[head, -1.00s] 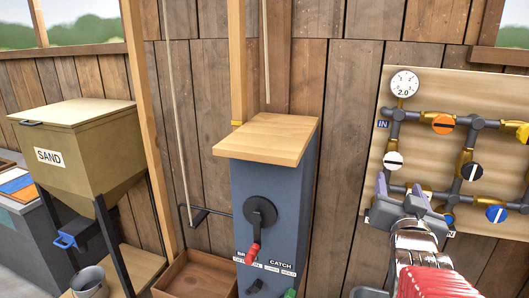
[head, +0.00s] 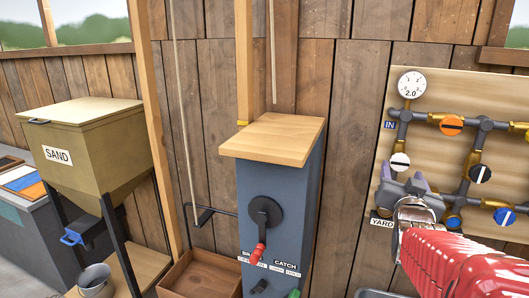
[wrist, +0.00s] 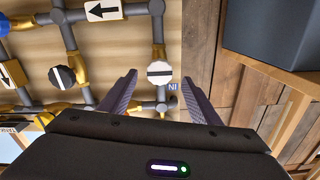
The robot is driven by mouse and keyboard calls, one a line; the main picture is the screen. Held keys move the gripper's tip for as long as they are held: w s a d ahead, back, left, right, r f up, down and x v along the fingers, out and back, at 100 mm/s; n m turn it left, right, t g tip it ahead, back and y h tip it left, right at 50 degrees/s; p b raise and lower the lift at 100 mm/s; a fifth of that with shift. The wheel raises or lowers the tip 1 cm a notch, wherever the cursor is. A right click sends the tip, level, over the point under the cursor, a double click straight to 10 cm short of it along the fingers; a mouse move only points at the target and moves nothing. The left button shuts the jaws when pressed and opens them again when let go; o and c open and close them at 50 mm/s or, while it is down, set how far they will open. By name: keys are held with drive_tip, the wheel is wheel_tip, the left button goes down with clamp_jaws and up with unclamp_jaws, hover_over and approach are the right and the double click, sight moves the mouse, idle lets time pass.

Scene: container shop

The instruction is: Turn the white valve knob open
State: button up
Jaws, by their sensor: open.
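The white valve knob (head: 400,161) with a dark bar is on the pipe board, below the gauge, at the right in the head view. In the wrist view the white knob (wrist: 159,73) faces me, its bar lying across the picture. My gripper (head: 403,179) is open and empty, just below the knob in the head view. In the wrist view my gripper (wrist: 160,77) has one finger on each side of the knob, with visible gaps. How far the fingertips are from it in depth I cannot tell.
An orange knob (head: 452,125), a black knob (head: 480,173) and a blue knob (head: 504,216) are on neighbouring pipes. The gauge (head: 411,84) is above. A grey cabinet with a crank (head: 264,212) stands to the left, with a sand hopper (head: 85,150) farther left.

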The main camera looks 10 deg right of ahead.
sight(399, 164)
drive_tip(key=shift+x, duration=3.25)
drive_tip(key=shift+c, duration=0.5)
drive_tip(key=c, duration=0.9)
drive_tip(key=shift+a, duration=0.1)
drive_tip(key=shift+c, duration=0.3)
